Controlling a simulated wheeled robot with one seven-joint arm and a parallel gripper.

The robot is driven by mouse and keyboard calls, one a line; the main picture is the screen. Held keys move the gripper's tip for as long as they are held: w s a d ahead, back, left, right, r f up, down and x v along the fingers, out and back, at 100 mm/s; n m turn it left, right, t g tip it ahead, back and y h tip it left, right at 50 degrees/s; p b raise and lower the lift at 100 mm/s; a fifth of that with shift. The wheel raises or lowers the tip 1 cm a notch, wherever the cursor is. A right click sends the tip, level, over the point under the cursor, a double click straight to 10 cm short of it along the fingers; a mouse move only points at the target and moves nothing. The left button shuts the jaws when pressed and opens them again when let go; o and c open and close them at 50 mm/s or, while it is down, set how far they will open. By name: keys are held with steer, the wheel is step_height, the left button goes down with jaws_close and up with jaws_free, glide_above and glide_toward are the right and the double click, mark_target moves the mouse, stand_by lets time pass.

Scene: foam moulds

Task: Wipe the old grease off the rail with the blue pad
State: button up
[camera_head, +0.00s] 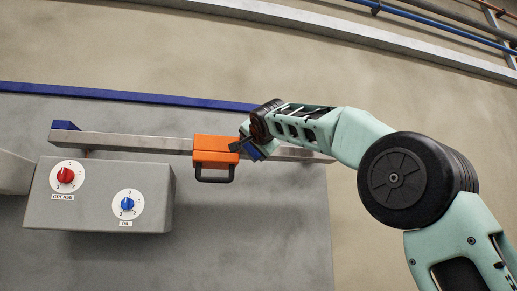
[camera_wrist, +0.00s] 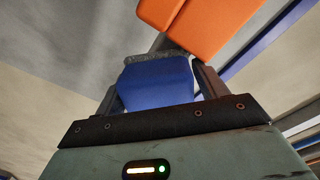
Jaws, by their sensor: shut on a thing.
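The rail (camera_head: 120,142) is a grey metal bar running across the panel. An orange carriage (camera_head: 213,143) with a dark handle sits around it, right of the middle. My gripper (camera_head: 248,149) is at the rail just right of the carriage, shut on the blue pad (camera_head: 256,153). In the wrist view the blue pad (camera_wrist: 158,85) sits between the fingers, with a grey fuzzy strip along its far edge. The orange carriage (camera_wrist: 205,22) is close beyond it. I cannot tell whether the pad touches the rail. No old grease can be made out.
A grey control box (camera_head: 100,212) below the rail has a red knob (camera_head: 66,176) marked GREASE and a blue knob (camera_head: 128,204) marked OIL. A small blue block (camera_head: 65,126) is at the rail's left end. A blue strip (camera_head: 130,96) runs along the panel's top.

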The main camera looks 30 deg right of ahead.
mark_target(246, 144)
steer(key=a, duration=0.1)
steer(key=a+y, duration=0.1)
steer(key=a, duration=0.1)
steer(key=shift+w+r, duration=0.15)
steer(key=shift+w, duration=0.05)
steer(key=shift+s+a+f+b, duration=0.1)
steer(key=shift+a+f+b, duration=0.1)
steer(key=shift+b, duration=0.25)
steer(key=shift+s+b, duration=0.3)
steer(key=shift+s, duration=0.05)
steer(key=shift+c, duration=1.1)
steer(key=shift+b+v, duration=0.75)
steer(key=shift+b, duration=0.05)
steer(key=shift+o, duration=0.4)
steer(key=shift+s+a+r+b, duration=0.15)
steer(key=shift+s+a, duration=0.2)
steer(key=shift+s, duration=0.25)
steer(key=shift+s+a+f+b, duration=0.1)
steer(key=shift+s+a, duration=0.3)
steer(key=shift+s, duration=0.15)
steer(key=shift+s+a+r+b, duration=0.15)
steer(key=shift+s+a, duration=0.2)
steer(key=shift+s, duration=0.25)
